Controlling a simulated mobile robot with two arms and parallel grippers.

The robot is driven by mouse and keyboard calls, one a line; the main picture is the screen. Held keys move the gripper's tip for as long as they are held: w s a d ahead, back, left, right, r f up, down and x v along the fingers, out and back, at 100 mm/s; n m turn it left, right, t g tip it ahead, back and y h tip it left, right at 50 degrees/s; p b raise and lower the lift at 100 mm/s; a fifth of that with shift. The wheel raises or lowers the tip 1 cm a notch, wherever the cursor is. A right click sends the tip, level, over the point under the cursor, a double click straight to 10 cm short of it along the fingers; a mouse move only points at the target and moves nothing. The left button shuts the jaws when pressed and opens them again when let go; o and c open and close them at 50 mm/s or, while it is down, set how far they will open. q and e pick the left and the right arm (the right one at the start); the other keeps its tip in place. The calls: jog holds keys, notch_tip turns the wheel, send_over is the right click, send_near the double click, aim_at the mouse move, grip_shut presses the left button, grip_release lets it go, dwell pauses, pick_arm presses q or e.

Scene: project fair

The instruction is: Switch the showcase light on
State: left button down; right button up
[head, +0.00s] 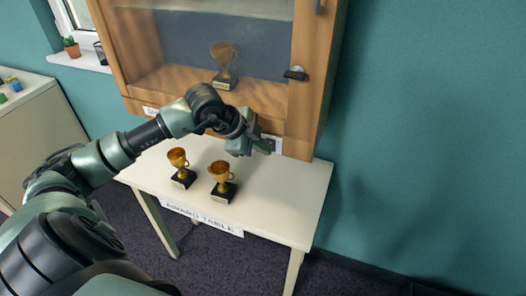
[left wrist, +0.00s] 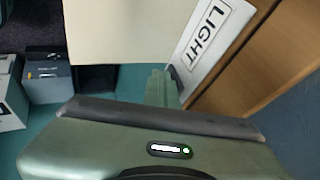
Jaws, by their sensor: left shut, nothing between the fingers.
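The wooden showcase (head: 305,90) hangs on the teal wall, with a trophy (head: 223,62) behind its glass. Its inside looks dim; I see no clear glow. My left gripper (head: 262,147) is shut and empty, just below the showcase's lower right edge. A pale plate (head: 274,144) shows right behind its fingertips. In the left wrist view, a white label reading LIGHT (left wrist: 209,38) lies beside the shut fingers (left wrist: 161,86). A small dark switch-like part (left wrist: 173,73) is at the fingertips, partly hidden; whether they touch it I cannot tell. My right gripper is out of view.
Below the gripper stands the white award table (head: 285,205) with two gold trophies, one on the left (head: 180,167) and one nearer the middle (head: 221,181). The wall on the right is clear.

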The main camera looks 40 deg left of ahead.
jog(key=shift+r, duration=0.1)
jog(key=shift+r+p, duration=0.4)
jog(key=shift+p, duration=0.15)
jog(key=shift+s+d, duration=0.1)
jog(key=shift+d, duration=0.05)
